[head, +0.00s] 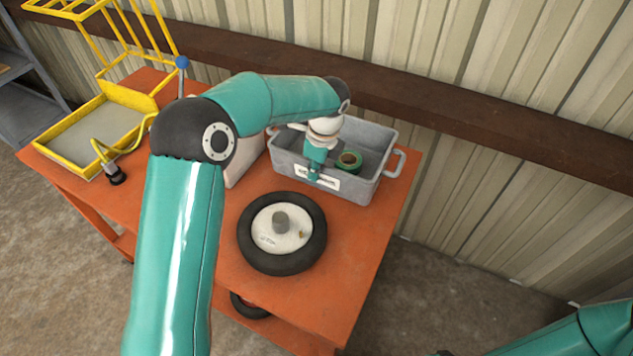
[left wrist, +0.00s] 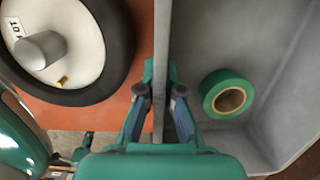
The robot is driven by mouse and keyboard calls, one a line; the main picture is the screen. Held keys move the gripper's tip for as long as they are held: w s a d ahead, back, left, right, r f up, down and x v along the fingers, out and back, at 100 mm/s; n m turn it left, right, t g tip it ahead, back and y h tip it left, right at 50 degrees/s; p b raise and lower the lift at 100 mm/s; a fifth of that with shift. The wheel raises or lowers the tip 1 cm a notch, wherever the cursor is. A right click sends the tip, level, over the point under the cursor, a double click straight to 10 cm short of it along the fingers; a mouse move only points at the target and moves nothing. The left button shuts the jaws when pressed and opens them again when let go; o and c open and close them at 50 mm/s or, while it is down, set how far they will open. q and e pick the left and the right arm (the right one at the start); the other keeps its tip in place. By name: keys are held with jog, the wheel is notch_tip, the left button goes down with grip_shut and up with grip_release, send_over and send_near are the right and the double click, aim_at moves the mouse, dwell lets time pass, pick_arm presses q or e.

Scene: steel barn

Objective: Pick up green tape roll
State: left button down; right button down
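The green tape roll (head: 349,161) lies inside the grey bin (head: 389,152), toward its right part. In the left wrist view the tape roll (left wrist: 227,94) is right of my fingers, its brown core facing the camera. My left gripper (head: 315,165) is at the bin's labelled front wall, left of the roll. In the left wrist view my left gripper (left wrist: 160,92) is open, its fingers apart on either side of the bin wall (left wrist: 161,45) in the picture. I cannot tell whether they touch the wall. The tape roll is apart from the fingers. My right gripper is not in view.
The bin stands on an orange table (head: 350,235) near the back wall. A black-tyred wheel (head: 280,240) lies in front of it and also shows in the left wrist view (left wrist: 112,40). A yellow-framed tray (head: 95,130) is at the left.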

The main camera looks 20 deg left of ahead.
aim_at(315, 186)
pick_arm(q)
jog(key=shift+f, duration=2.2)
jog(key=c, duration=1.3)
grip_release()
jog(key=shift+f, duration=0.1)
